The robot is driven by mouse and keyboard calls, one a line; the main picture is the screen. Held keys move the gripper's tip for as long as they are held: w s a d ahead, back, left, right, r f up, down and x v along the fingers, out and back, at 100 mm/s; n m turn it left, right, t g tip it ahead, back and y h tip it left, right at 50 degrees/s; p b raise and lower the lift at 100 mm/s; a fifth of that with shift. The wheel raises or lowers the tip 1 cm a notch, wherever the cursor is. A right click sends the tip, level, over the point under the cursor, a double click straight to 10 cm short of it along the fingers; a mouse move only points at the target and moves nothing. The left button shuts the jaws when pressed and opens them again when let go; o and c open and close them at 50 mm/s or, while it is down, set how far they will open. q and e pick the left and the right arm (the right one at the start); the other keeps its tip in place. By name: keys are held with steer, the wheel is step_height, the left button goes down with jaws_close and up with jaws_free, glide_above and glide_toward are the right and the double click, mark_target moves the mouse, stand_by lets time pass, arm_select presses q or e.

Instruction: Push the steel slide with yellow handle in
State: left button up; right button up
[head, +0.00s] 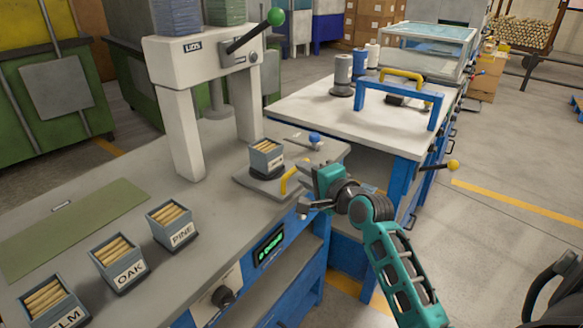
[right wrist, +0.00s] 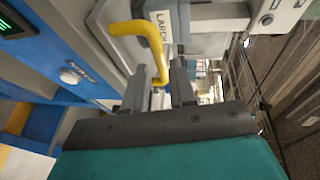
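The steel slide (head: 258,188) sticks out at the front edge of the bench, right of the white press. Its yellow handle (head: 289,179) is at its front right. A grey box of wooden sticks (head: 266,159) stands on the slide. My right gripper (head: 303,189) is at the handle, its fingers pointing left toward it. In the right wrist view the yellow handle (right wrist: 143,35) reaches down to the gap between the open fingers (right wrist: 159,82). Whether the fingers touch it I cannot tell. My left gripper is not in view.
Boxes labelled PINE (head: 174,226), OAK (head: 120,266) and ELM (head: 55,303) stand along the bench front. The white press (head: 178,110) has a green-knobbed lever (head: 262,32). A second bench (head: 310,107) with a blue frame (head: 399,88) stands behind right. Open floor lies right.

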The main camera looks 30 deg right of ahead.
mark_target(293, 178)
steer(key=w, duration=0.4)
steer(key=w+f, duration=0.1)
steer(key=w, duration=0.1)
steer(key=shift+b, duration=0.35)
jaws_close()
steer(key=shift+f, duration=0.1)
